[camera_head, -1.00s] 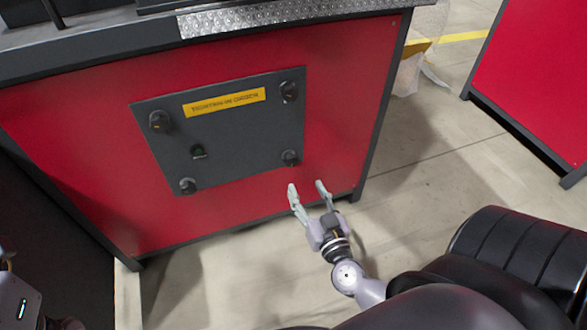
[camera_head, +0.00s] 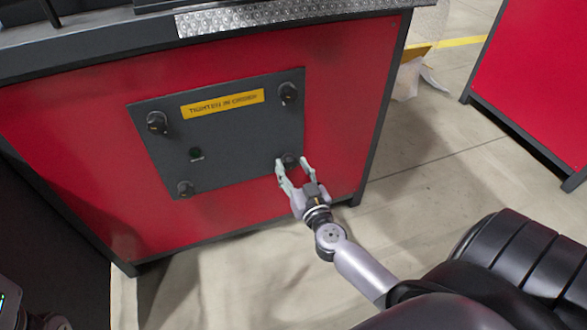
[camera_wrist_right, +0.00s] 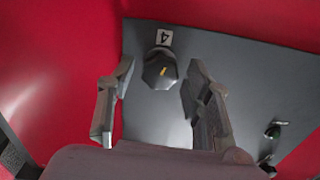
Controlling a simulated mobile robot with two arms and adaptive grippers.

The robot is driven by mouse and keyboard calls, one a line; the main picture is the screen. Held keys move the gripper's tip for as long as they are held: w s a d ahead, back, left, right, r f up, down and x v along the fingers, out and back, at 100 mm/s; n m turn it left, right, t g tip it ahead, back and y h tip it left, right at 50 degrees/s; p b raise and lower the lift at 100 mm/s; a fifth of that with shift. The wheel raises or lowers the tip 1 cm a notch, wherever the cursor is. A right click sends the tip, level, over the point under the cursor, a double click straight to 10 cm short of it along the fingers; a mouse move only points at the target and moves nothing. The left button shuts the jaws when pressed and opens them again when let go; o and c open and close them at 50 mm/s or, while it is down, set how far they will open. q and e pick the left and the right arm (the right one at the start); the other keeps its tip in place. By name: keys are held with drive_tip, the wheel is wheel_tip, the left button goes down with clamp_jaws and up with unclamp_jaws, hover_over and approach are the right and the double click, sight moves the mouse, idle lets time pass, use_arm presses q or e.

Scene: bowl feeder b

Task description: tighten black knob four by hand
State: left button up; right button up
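Black knob four (camera_head: 289,160) is at the lower right of the dark grey panel (camera_head: 232,125) on the red cabinet. In the right wrist view the knob (camera_wrist_right: 160,70) sits below a white label marked 4, with a small yellow mark on its face. My right gripper (camera_head: 291,166) is open in front of the knob. In the wrist view its two fingers (camera_wrist_right: 155,92) stand on either side of the knob, with gaps visible on both sides. My left gripper is not clearly seen; only part of my left arm shows at the lower left edge.
Other black knobs sit at the panel's upper left (camera_head: 157,122), upper right (camera_head: 288,92) and lower left (camera_head: 185,188). A green button (camera_head: 195,154) is near the middle. A yellow label (camera_head: 222,103) is above. Open floor (camera_head: 430,200) lies right of the cabinet.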

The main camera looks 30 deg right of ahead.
drive_tip(key=c, duration=1)
